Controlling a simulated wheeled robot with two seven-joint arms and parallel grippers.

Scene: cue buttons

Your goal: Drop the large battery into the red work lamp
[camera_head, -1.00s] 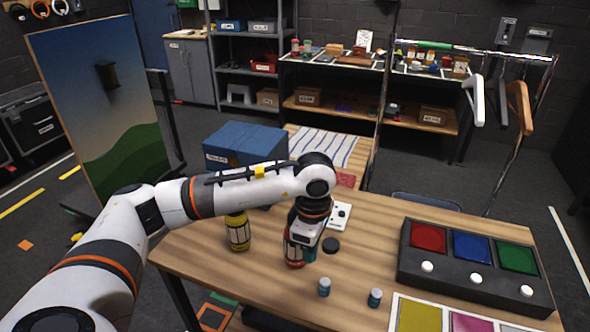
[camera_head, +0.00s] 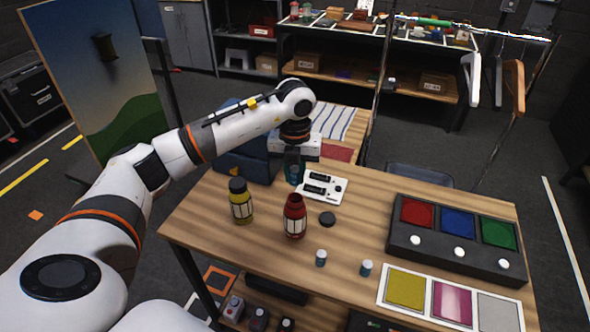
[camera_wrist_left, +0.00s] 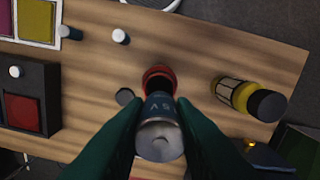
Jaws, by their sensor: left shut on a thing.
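My left gripper (camera_head: 294,176) is shut on a battery (camera_wrist_left: 160,125), blue with a grey end. It shows between the dark green fingers in the wrist view. In that view the battery overlaps the near side of the red work lamp's round top (camera_wrist_left: 158,78); a gap separates them in the head view. The red work lamp (camera_head: 294,218) stands upright on the table with its top open. In the head view my gripper is behind and above the lamp, and the fingers mostly hide the battery. My right gripper is not in view.
A yellow lamp (camera_head: 240,203) stands left of the red one. A black cap (camera_head: 327,219), two small blue cylinders (camera_head: 320,257) with white tops and a white card (camera_head: 332,190) lie around. A button box (camera_head: 440,248) and colour panel (camera_head: 433,312) are at right.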

